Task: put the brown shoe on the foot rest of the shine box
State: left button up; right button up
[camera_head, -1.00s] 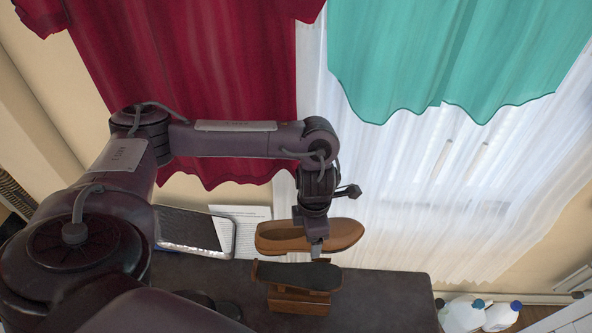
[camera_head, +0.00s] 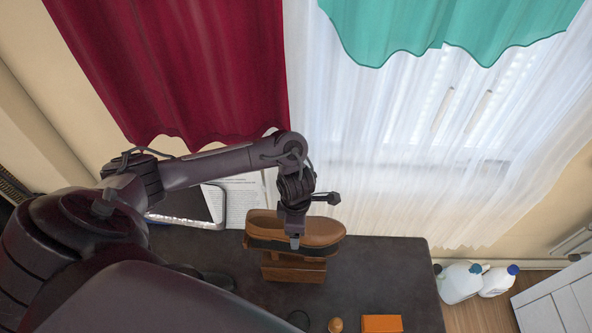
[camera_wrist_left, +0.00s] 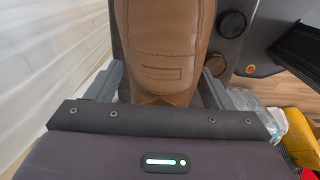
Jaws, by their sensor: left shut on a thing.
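The brown shoe (camera_head: 322,228) is held by my left gripper (camera_head: 294,243), which is shut on it. In the left wrist view the shoe (camera_wrist_left: 165,35) points away, between the two fingers (camera_wrist_left: 163,88). The wooden shine box (camera_head: 293,270) stands on the dark table, with its dark foot rest (camera_head: 268,245) directly under the shoe. The shoe runs roughly along the foot rest and looks level. It touches the rest or is just above it; I cannot tell which. My left gripper hides part of both. My right gripper is not in view.
On the dark table (camera_head: 385,275), an orange box (camera_head: 382,323), a small wooden knob-like piece (camera_head: 335,325) and a dark round thing (camera_head: 298,319) lie at the near edge. Papers (camera_head: 243,193) lie behind left. White jugs (camera_head: 459,283) stand beyond the right edge. Curtains hang behind.

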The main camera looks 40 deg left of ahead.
pick_arm(q)
notch_tip(320, 180, down, 5)
jog(key=o, duration=1.2)
notch_tip(320, 180, up, 12)
jog(key=p, duration=0.3)
jog(key=shift+r+p, duration=0.1)
jog(key=shift+p, duration=0.2)
jog(key=shift+d, duration=0.1)
